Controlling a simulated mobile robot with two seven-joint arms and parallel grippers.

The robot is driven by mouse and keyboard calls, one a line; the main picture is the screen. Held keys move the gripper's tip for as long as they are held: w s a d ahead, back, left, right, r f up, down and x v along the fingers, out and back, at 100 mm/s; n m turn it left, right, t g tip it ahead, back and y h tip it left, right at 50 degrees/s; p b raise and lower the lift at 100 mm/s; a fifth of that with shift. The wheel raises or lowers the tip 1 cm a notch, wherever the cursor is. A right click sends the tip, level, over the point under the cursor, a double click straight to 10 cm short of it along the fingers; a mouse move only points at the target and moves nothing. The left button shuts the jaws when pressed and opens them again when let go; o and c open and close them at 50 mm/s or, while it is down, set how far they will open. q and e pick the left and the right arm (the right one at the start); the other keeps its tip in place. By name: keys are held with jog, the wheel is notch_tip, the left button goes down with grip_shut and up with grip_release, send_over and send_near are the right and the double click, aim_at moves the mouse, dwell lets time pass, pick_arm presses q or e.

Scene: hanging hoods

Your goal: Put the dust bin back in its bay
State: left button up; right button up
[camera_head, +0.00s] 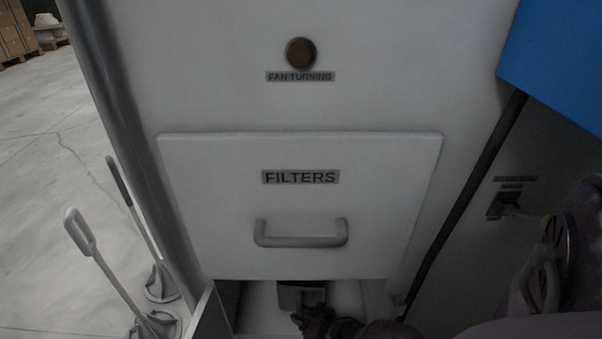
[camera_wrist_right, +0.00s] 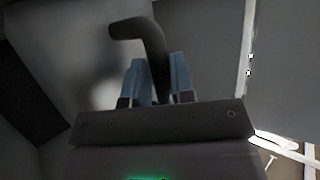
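The bay (camera_head: 235,300) is the open recess low in the cabinet, under the filters panel. A small grey box, seemingly the dust bin (camera_head: 290,297), shows in it, partly hidden by the panel's lower edge and my gripper. My right gripper (camera_head: 308,318) is low at the bay's mouth. In the right wrist view its blue fingers (camera_wrist_right: 160,82) are closed around a dark bent handle (camera_wrist_right: 140,28), which stands out from a grey face. How far in the bin sits cannot be told. My left gripper is out of view.
The filters panel (camera_head: 300,205), with a bar handle (camera_head: 300,240), is closed above the bay. A door-like panel (camera_head: 209,316) stands open at the bay's left. Two long-handled tools (camera_head: 105,268) stand on the floor at left. A blue body (camera_head: 560,60) is at upper right.

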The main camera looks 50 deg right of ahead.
jog(key=o, duration=0.4)
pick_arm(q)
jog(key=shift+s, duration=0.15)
pick_arm(e)
jog(key=shift+o, duration=0.2)
jog(key=shift+s+r, duration=0.2)
jog(key=shift+s, duration=0.2)
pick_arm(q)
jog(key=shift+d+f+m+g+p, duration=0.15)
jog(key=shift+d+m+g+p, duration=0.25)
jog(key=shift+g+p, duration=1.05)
pick_arm(e)
jog(key=p+v, duration=0.1)
jog(key=v, duration=0.9)
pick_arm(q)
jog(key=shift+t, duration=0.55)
